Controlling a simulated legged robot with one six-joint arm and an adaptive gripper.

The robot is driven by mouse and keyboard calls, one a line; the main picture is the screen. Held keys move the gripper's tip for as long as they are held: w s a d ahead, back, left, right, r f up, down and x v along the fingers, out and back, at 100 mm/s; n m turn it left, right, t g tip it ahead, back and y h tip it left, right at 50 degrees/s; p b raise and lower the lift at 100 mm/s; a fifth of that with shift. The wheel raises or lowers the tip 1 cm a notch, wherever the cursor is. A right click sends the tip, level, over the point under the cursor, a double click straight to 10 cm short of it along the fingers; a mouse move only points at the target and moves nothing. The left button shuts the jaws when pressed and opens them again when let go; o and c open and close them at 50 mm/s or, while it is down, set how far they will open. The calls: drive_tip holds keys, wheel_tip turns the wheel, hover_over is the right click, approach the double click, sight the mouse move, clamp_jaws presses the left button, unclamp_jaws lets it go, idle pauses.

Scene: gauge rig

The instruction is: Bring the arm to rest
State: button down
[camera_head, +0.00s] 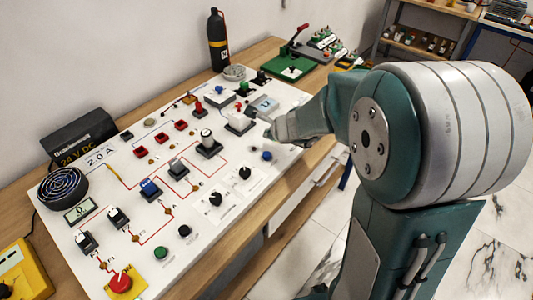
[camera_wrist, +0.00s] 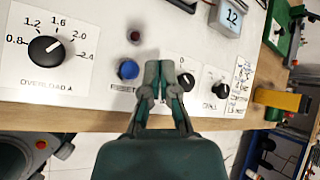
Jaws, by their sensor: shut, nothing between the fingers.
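My arm reaches from the right over the bench in the head view, and my gripper (camera_head: 271,131) hangs near the right part of the white gauge panel (camera_head: 215,165). In the wrist view my gripper (camera_wrist: 167,70) is shut and empty, with its fingertips close together. The tips lie over the panel's front edge, beside the blue button (camera_wrist: 128,69). A black knob (camera_wrist: 186,81) stands just right of the fingertips. I cannot tell how far the tips are above the panel.
The floor (camera_head: 310,220) in front of the bench is clear.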

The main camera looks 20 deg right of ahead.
idle(0.7)
drive_tip(key=s+a+r+n+g+y, duration=0.1)
drive_tip(key=s+a+r+n, duration=0.2)
drive_tip(key=s+r+n, duration=0.3)
drive_tip(key=s+a+r+n+g+y, duration=0.1)
drive_tip(key=s+a+r+n, duration=0.25)
drive_tip(key=s+n, duration=0.35)
drive_tip(key=s+d+n+h, duration=0.2)
drive_tip(key=s+d+n, duration=0.1)
drive_tip(key=s+n, duration=0.2)
drive_tip(key=s+d+r+n+g+h, duration=0.1)
drive_tip(key=s+d+n+h, duration=0.1)
drive_tip(key=s+n, duration=0.3)
drive_tip(key=s+d, duration=0.1)
drive_tip(key=s, duration=0.3)
drive_tip(key=shift+r+h, duration=0.3)
drive_tip(key=shift+h, duration=0.1)
